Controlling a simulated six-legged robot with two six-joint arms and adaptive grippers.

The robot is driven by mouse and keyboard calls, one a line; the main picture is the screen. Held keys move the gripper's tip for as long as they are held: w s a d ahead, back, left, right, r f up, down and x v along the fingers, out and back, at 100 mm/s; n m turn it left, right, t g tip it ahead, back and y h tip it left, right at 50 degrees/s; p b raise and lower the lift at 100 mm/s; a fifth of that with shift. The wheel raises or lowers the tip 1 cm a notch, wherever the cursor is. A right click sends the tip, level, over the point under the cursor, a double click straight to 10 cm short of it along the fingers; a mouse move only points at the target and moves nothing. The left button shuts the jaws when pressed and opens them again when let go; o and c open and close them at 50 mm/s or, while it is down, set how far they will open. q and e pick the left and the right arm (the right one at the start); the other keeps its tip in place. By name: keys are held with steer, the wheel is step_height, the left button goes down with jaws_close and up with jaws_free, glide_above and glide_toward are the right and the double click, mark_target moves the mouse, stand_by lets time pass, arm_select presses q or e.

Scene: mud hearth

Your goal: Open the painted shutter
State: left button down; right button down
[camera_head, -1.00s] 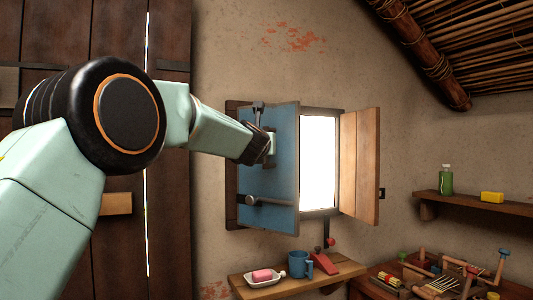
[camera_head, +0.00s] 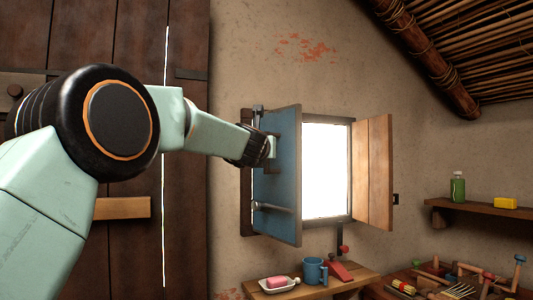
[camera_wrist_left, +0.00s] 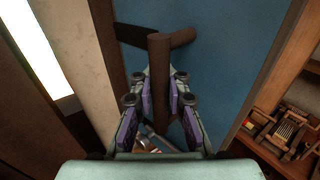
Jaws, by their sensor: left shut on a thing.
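The painted shutter (camera_head: 277,190) is the blue panel on the left side of the bright window (camera_head: 327,170). It stands partly open, swung out from the wall. My left gripper (camera_head: 270,147) is at its upper part, in front of the blue face. In the left wrist view my left gripper (camera_wrist_left: 160,90) is shut around a brown upright handle (camera_wrist_left: 159,65) on the blue shutter (camera_wrist_left: 220,50). My right gripper is in neither view.
A plain wooden shutter (camera_head: 374,172) stands open on the window's right. Below is a ledge (camera_head: 250,284) with pink soap (camera_head: 277,282) in a dish and a blue mug (camera_head: 314,270). A cluttered bench and a shelf (camera_head: 480,208) with a green bottle (camera_head: 458,187) are at right.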

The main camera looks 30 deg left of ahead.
arm_select(q)
steer(key=shift+d+f, duration=0.15)
steer(key=shift+d, duration=0.05)
steer(key=c, duration=1.8)
jaws_free()
steer(key=o, duration=0.5)
steer(key=shift+s+d+r, duration=0.3)
steer(key=shift+s+r, duration=0.05)
steer(key=shift+w+a+f, duration=0.2)
steer(key=shift+a, duration=0.15)
steer(key=shift+s+d+r, duration=0.1)
steer(key=shift+s+d, duration=0.05)
steer(key=shift+s, duration=0.15)
steer(key=v, duration=0.7)
steer(key=shift+w, duration=0.1)
